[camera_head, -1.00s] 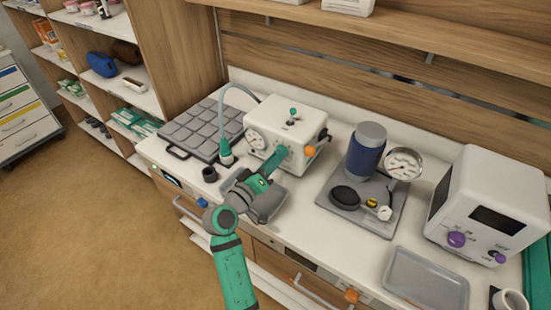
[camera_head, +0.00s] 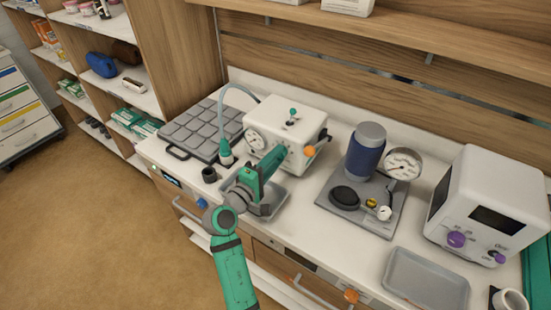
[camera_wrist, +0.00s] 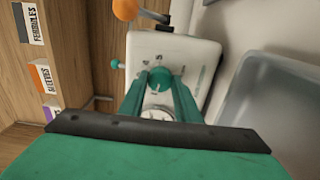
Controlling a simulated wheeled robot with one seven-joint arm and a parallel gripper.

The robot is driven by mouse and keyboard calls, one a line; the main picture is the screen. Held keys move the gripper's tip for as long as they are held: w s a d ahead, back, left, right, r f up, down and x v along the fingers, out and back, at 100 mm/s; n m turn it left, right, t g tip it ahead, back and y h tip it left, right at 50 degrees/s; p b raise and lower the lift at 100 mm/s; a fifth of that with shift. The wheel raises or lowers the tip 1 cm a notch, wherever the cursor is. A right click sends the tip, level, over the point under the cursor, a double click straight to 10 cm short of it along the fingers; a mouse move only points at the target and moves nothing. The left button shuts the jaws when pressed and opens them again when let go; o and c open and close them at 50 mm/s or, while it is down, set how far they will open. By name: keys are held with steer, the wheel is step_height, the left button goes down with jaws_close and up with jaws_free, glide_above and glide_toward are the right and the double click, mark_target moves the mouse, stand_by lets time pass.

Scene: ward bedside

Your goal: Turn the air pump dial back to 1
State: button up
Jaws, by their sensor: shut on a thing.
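A white box-shaped unit (camera_head: 290,120) stands at the back of the counter, with a round gauge, a hose and an orange knob; I take it for the air pump. In the wrist view its face (camera_wrist: 190,58) carries a round green dial (camera_wrist: 160,78) with small markings around it, too small to read. My gripper (camera_wrist: 159,80) has a finger on either side of the dial and is shut on it. In the head view my gripper (camera_head: 280,155) reaches the front of the unit and hides the dial.
A grey tray (camera_head: 270,205) lies under my gripper. Left are a dark cup (camera_head: 209,174) and a grey padded mat (camera_head: 205,128). Right stand a blue cylinder with a gauge on a grey plate (camera_head: 340,207), an empty tray (camera_head: 425,280) and a white unit with purple knobs (camera_head: 490,205).

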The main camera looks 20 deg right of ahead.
stand_by(0.5)
steer(key=o, duration=1.1)
steer(key=v, duration=1)
steer(key=shift+s+a, duration=0.25)
steer(key=shift+a, duration=0.05)
